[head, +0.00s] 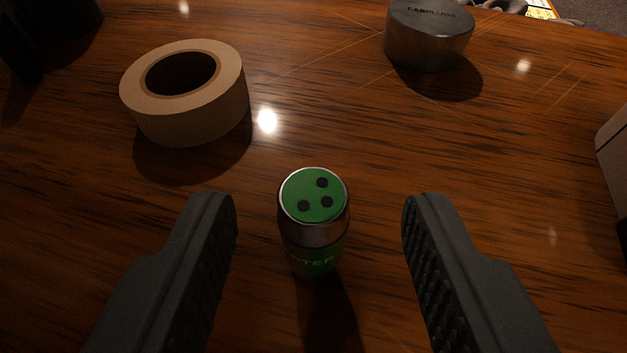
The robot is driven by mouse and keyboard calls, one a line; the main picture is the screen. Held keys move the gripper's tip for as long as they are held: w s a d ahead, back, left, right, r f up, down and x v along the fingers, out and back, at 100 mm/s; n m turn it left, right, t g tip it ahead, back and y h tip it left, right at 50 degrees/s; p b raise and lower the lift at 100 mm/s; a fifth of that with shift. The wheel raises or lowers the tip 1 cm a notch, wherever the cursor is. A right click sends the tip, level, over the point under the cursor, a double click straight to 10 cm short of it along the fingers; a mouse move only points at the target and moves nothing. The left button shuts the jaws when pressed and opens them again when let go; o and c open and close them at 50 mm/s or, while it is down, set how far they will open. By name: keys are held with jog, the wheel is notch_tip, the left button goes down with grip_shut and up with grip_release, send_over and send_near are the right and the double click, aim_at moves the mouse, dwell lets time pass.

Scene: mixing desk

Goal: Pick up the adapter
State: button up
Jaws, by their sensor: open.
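The adapter (314,222) stands upright on the wooden desk (400,150). My gripper (318,205) is open, with one dark ridged finger to the left of the adapter and one to the right. There is a clear gap on both sides, and neither finger appears to touch it. How far the fingertips are above the desk I cannot tell.
A tan tape roll (186,92) lies behind and left of the adapter. A round grey earplugs tin (428,36) stands at the back right. A pale box-like object (614,165) is cut off at the right edge. A dark object (50,35) is at the top left. The desk around the adapter is clear.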

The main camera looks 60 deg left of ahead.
jog(key=shift+x, duration=1.45)
grip_shut()
jog(key=shift+r, duration=0.2)
